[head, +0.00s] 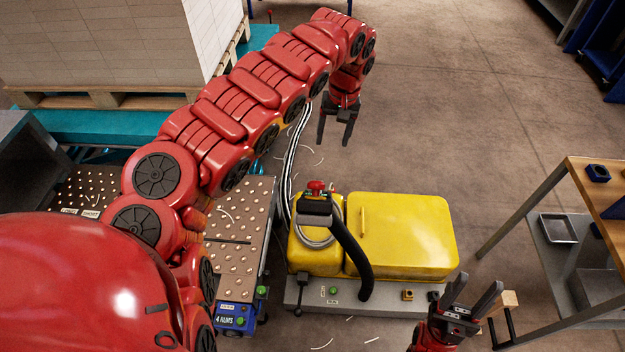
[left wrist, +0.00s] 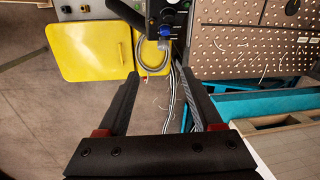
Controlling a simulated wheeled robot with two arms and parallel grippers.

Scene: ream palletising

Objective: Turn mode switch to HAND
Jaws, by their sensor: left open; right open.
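A yellow machine (head: 400,235) stands on a grey base (head: 380,293) with small controls along its near edge. These include a green button (head: 333,291) and a small yellow-framed control (head: 407,295). A blue control box (head: 235,318) with a green button is at the end of the roller table. I cannot tell which control is the mode switch, or read its setting. My left gripper (head: 340,125) is open and empty, beyond the machine; its fingers show in the left wrist view (left wrist: 158,85). My right gripper (head: 472,293) is open and empty, right of the machine's base.
A wooden-topped bench (head: 597,190) is at right. Stacked paper (head: 100,45) stands on a pallet at back left.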

